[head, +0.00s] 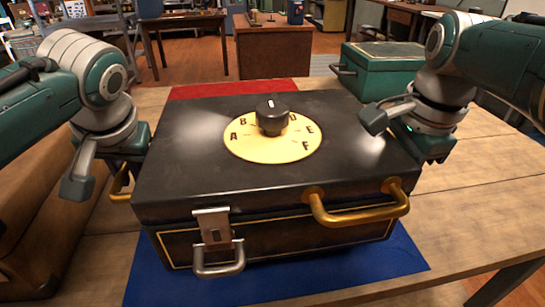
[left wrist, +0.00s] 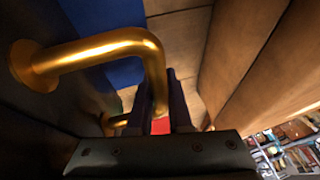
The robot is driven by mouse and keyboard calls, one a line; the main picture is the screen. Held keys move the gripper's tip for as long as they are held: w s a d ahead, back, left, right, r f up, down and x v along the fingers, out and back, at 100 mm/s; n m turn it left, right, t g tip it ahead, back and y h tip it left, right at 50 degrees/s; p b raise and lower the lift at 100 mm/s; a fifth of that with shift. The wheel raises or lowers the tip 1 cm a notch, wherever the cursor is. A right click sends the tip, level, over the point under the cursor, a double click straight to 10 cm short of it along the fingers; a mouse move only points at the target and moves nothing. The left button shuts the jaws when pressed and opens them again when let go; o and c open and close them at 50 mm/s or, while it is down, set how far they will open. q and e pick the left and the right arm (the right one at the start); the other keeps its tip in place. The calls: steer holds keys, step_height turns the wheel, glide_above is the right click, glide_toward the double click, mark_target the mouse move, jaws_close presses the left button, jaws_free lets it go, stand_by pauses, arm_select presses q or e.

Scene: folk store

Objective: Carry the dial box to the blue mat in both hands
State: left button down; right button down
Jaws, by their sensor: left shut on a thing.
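The dial box (head: 180,185) is a black case with a yellow lettered dial (head: 250,150), a dark knob, a metal latch and brass handles. It is over the blue mat (head: 400,262), which shows along its front and sides; I cannot tell whether its underside touches the mat. My left gripper (head: 122,165) is at the box's left side, shut on the brass side handle (left wrist: 105,45). Its fingers (left wrist: 160,108) are around the handle's bar in the left wrist view. My right gripper (head: 430,150) is beside the box's right side; its fingertips are hidden behind the box.
A red mat (head: 235,89) lies behind the box on the wooden table (head: 475,210). A green case (head: 385,68) stands at the back right. A brown leather-like case (head: 35,235) is close on the left. The table is clear at the right.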

arm_select(q)
steer(key=shift+f, duration=0.1)
arm_select(e)
steer(key=shift+f, duration=0.1)
